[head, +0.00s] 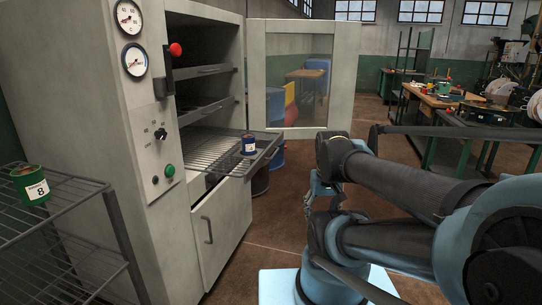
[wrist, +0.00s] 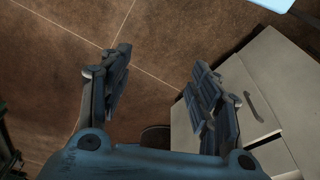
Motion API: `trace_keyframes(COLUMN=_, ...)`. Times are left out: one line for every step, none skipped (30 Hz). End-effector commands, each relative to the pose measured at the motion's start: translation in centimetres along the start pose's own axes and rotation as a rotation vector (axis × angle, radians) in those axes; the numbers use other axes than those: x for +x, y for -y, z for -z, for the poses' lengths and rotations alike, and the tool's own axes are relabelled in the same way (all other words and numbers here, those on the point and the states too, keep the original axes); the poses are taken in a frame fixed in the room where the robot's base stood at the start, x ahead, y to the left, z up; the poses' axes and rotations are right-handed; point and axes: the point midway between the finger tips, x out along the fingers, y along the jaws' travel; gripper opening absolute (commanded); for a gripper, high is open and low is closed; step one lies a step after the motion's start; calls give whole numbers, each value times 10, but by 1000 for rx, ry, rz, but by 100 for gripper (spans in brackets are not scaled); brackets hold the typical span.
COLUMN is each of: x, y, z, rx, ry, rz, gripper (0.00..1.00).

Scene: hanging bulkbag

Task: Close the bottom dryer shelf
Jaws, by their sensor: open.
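The dryer (head: 110,110) stands at the left with its upper glass door (head: 300,75) swung open. The bottom shelf (head: 215,150) is a wire rack pulled out of the dryer. A small blue can (head: 249,145) with a pale label stands on it near its right end. Two more shelves (head: 205,70) sit above, inside the dryer. My gripper is open and empty in the wrist view (wrist: 160,90), above the brown floor. The dryer's lower cabinet front (wrist: 255,95) with its handle shows beside the right finger.
A wire rack (head: 60,190) with a green can (head: 30,184) stands at the left. Drums (head: 271,157) stand beyond the shelf, near the open door. A workbench (head: 445,98) is at the back right. Brown floor (head: 280,215) is clear before the dryer.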

Motion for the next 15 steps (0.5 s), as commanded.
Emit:
trace_keyframes(x=-2, y=1, z=-4, rx=13, ry=-1, rz=4, gripper=37)
trace_keyframes(x=-4, y=1, z=-2, rx=27, ry=-1, rz=8, gripper=30)
trace_keyframes(x=-7, y=2, z=2, rx=50, ry=1, rz=15, gripper=21)
trace_keyframes(x=-10, y=3, z=7, rx=74, ry=4, rz=22, gripper=14)
trace_keyframes(x=-12, y=4, z=12, rx=101, ry=6, rz=30, gripper=7)
trace_keyframes(x=-17, y=6, z=19, rx=143, ry=11, rz=42, gripper=0)
trace_keyframes(x=-20, y=7, z=25, rx=178, ry=14, rz=53, gripper=0)
trace_keyframes(x=-24, y=8, z=31, rx=215, ry=18, rz=63, gripper=0)
trace_keyframes(x=-29, y=10, z=40, rx=265, ry=25, rz=78, gripper=0)
trace_keyframes(x=-33, y=12, z=47, rx=303, ry=30, rz=89, gripper=0)
trace_keyframes(x=-36, y=13, z=53, rx=341, ry=36, rz=101, gripper=0)
trace_keyframes(x=-40, y=15, z=62, rx=391, ry=43, rz=114, gripper=0)
trace_keyframes(x=-43, y=16, z=70, rx=429, ry=49, rz=126, gripper=0)
trace_keyframes(x=-46, y=17, z=77, rx=466, ry=55, rz=136, gripper=0)
trace_keyframes(x=-50, y=18, z=86, rx=515, ry=63, rz=150, gripper=0)
